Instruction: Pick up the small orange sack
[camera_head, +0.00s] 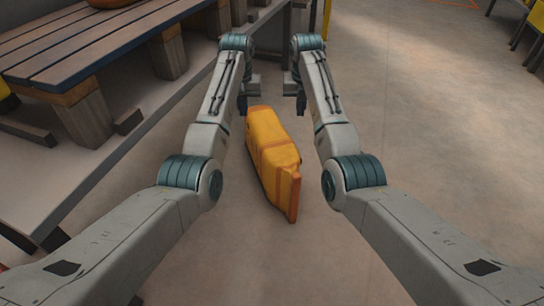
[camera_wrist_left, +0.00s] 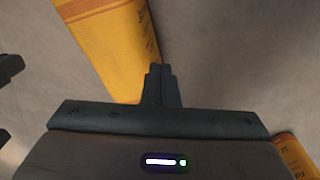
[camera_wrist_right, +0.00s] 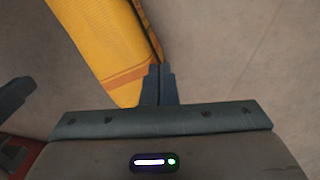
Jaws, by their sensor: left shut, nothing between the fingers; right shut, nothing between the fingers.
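An orange sack (camera_head: 272,150) with darker bands lies on the floor between my two arms in the head view. My left gripper (camera_head: 243,104) is just beyond its far left end, and my right gripper (camera_head: 301,104) is to the right of that end. Both are shut and empty. In the left wrist view the orange sack (camera_wrist_left: 115,45) is at the upper left, beside the closed fingertips (camera_wrist_left: 160,70). In the right wrist view the sack (camera_wrist_right: 105,50) is also at the upper left, beside the closed fingertips (camera_wrist_right: 158,70). I cannot tell whether either gripper touches it.
Yellow-framed items (camera_head: 530,30) are at the far right. The floor (camera_head: 440,150) at the right is clear.

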